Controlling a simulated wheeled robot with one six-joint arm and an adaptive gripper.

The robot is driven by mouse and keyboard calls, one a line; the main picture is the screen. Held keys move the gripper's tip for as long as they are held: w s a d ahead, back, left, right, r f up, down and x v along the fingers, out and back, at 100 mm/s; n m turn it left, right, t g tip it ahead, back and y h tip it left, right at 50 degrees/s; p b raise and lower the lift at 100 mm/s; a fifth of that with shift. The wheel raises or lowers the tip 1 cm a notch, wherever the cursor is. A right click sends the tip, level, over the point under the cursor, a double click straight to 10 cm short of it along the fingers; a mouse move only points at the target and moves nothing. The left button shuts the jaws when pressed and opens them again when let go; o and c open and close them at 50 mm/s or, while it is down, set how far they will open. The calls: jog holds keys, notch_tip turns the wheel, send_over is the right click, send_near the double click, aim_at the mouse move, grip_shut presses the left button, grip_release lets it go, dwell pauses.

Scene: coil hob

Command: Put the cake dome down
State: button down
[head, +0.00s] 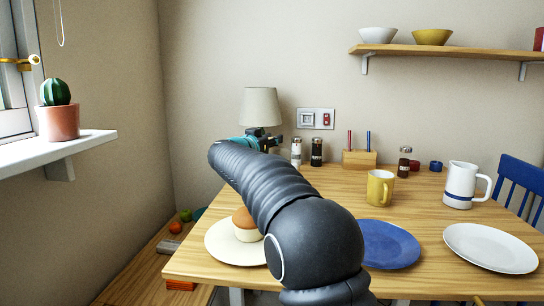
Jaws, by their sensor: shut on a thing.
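My gripper (262,139) is at the far end of my dark ribbed arm, raised above the back left of the wooden table. Only part of it shows, with teal and dark parts. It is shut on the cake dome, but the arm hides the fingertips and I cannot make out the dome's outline. A small cake (245,224) with a brown top and pale base sits uncovered on a cream plate (222,243) at the table's front left. My arm covers the right side of both.
A blue plate (390,244), white plate (490,248), yellow mug (380,188) and white jug (462,185) stand on the table (430,205). Shakers (316,152), a wooden holder (359,159) and a pale lampshade (261,107) are at the back. A shelf (450,50) hangs above.

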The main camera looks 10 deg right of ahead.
jog(key=shift+a+f+b, duration=0.15)
jog(key=shift+f+b, duration=0.6)
jog(key=shift+f, duration=1.35)
jog(key=c, duration=0.9)
grip_release()
jog(key=shift+s+a, duration=0.1)
jog(key=v, duration=1.1)
jog(key=shift+s+a, duration=0.25)
jog(key=shift+s, duration=0.05)
